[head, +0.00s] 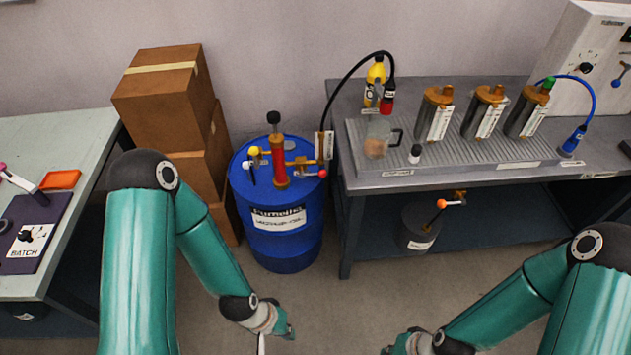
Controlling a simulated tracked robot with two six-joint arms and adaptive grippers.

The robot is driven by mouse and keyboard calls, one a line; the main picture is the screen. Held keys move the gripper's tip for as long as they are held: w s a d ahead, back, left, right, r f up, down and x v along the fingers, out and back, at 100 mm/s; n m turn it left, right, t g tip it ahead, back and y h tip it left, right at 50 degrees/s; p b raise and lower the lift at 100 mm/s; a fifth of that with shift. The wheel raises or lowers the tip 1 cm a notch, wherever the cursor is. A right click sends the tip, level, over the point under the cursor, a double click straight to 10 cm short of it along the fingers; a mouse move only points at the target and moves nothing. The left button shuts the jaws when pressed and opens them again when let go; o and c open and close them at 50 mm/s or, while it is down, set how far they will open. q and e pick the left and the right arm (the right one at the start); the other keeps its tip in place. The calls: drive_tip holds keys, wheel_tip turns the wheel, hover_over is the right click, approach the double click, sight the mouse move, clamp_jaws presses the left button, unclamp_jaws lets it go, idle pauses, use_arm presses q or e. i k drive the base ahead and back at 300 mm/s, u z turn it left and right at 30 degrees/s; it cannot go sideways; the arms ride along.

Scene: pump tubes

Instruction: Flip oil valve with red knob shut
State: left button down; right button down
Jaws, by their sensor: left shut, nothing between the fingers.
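The blue oil drum (283,242) stands on the floor between the two tables, with a red hand pump (279,160) upright on its lid. Brass pipes run out from the pump on both sides. A small red knob (323,173) shows at the right end of the valve by the drum's right rim. The valve's exact handle angle is too small to tell. A yellow knob (254,151) is on the left side. My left gripper (290,331) is shut and empty, below and in front of the drum, apart from it. My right gripper (388,350) is partly cut off at the bottom edge.
A black hose (345,80) arches from the drum's right side to the grey bench (357,186). A grey can (420,233) with an orange-knobbed valve stands beneath the bench. Cardboard boxes (165,100) are stacked behind left. The floor before the drum is clear.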

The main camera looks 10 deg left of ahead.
sight(322, 174)
drive_tip(key=z, duration=0.05)
drive_tip(key=i, duration=1)
drive_tip(key=u, duration=0.1)
